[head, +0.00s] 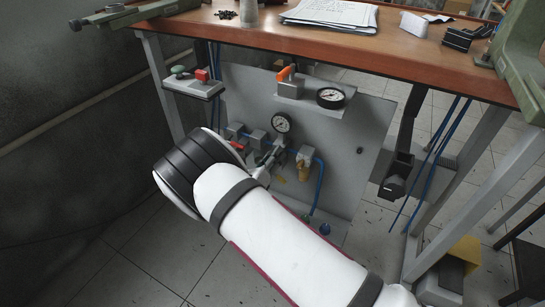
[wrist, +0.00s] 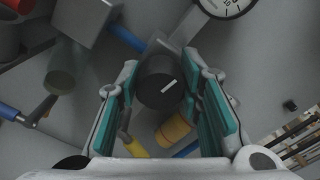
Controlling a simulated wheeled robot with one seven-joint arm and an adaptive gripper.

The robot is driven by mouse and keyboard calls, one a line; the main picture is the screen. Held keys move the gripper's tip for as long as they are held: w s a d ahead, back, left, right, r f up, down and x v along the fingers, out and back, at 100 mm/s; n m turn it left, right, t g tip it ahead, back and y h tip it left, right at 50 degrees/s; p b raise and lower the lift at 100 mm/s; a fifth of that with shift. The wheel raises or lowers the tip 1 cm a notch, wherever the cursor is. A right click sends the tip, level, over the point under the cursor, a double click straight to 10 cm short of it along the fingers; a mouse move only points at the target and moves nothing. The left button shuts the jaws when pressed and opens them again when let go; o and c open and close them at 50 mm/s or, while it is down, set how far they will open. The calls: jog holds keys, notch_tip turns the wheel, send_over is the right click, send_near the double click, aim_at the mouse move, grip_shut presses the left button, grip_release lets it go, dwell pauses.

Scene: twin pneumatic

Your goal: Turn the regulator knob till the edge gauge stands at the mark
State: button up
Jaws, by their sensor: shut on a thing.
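In the head view my gripper (head: 262,170) is at the panel, and my arm mostly hides the knob. A round gauge (head: 331,97) sits on the ledge edge; I take it for the edge gauge. A second gauge (head: 281,123) stands on the panel above my gripper. A white dial (wrist: 228,5) is cut off in the wrist view. Needles and mark are too small to read.
The grey panel (head: 345,165) hangs under a wooden bench (head: 250,37). An orange-handled valve (head: 288,80) sits on the ledge. Blue tubing (head: 320,182) and a brass fitting (head: 304,168) are right of my gripper. A small box with red and green buttons (head: 195,85) is at left.

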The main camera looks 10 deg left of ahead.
jog(key=m, duration=0.8)
jog(key=shift+d+p, duration=0.1)
jog(key=shift+p, duration=0.25)
jog(key=m, duration=0.4)
jog(key=shift+s+d, duration=0.1)
jog(key=shift+m, duration=2.2)
jog(key=o, duration=1.2)
jog(key=v, duration=1.2)
